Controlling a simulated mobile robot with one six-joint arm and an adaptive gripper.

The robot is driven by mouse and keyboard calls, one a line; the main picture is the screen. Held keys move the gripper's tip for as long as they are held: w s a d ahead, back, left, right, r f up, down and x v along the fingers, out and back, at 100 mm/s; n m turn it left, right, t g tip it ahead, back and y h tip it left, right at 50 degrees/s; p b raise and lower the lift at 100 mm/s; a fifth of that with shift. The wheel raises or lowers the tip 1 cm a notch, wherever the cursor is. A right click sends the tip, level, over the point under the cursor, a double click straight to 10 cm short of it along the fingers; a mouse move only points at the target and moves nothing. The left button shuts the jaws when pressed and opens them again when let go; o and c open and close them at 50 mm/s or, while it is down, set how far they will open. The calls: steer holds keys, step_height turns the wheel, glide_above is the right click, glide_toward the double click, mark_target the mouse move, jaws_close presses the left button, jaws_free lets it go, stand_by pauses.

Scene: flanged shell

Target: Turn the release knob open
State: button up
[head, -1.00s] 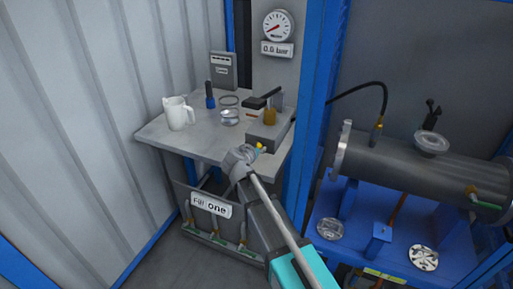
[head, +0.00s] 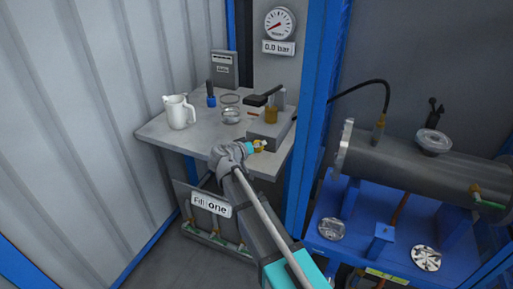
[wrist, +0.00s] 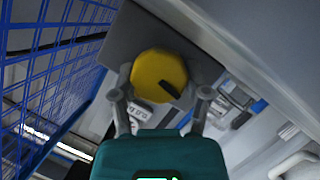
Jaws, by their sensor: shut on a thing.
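The yellow release knob (wrist: 158,74) is round with a dark slot-like mark toward its right side. It sits between the two grey fingers of my gripper (wrist: 161,88) in the wrist view, and the gripper is shut on it. In the head view the knob (head: 260,145) shows as a small yellow patch at the front of the grey pump block (head: 268,131) on the bench. My gripper reaches it from the front left. The wrist hides part of the knob there.
The bench (head: 185,141) holds a white jug (head: 179,111), a glass dish (head: 231,116) and a blue-handled tool (head: 211,95). A gauge (head: 280,24) hangs above a sign reading 0.0 bar (head: 278,47). A blue post (head: 312,120) stands close right, with the flanged shell (head: 400,160) beyond.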

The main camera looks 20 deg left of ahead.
steer(key=shift+n+h, duration=0.5)
steer(key=shift+n, duration=0.1)
steer(key=shift+b, duration=0.3)
steer(key=o, duration=1.1)
steer(key=shift+o, duration=0.2)
